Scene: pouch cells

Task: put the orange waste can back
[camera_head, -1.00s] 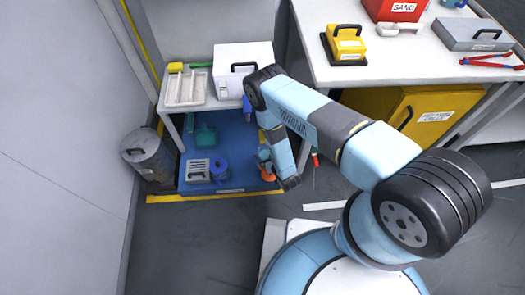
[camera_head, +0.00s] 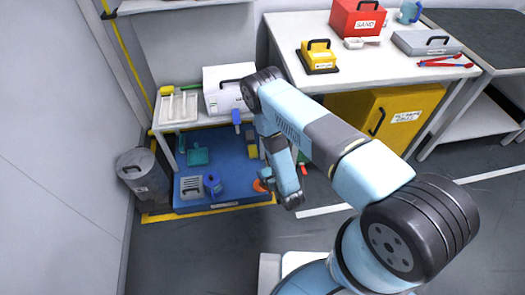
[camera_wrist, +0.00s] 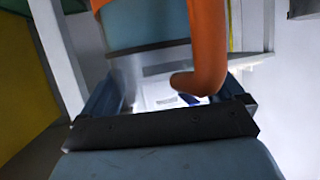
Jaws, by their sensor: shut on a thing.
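The orange waste can (camera_head: 260,185) shows only as a small orange patch at the right edge of the blue floor platform, partly hidden by my wrist. My gripper (camera_head: 266,176) is low beside it, mostly hidden by my arm. In the wrist view a curved orange part (camera_wrist: 208,45) stands large and close between the two fingers of my gripper (camera_wrist: 165,98). The gripper is shut on it. The can's full outline and its base are hidden, so I cannot tell whether it touches the platform.
The blue platform (camera_head: 224,194) has a yellow floor border and holds a blue container (camera_head: 213,185) and a grey slotted item (camera_head: 190,187). A grey bin (camera_head: 145,178) stands left. A white table (camera_head: 185,123) overhangs the platform's rear. Open floor lies in front.

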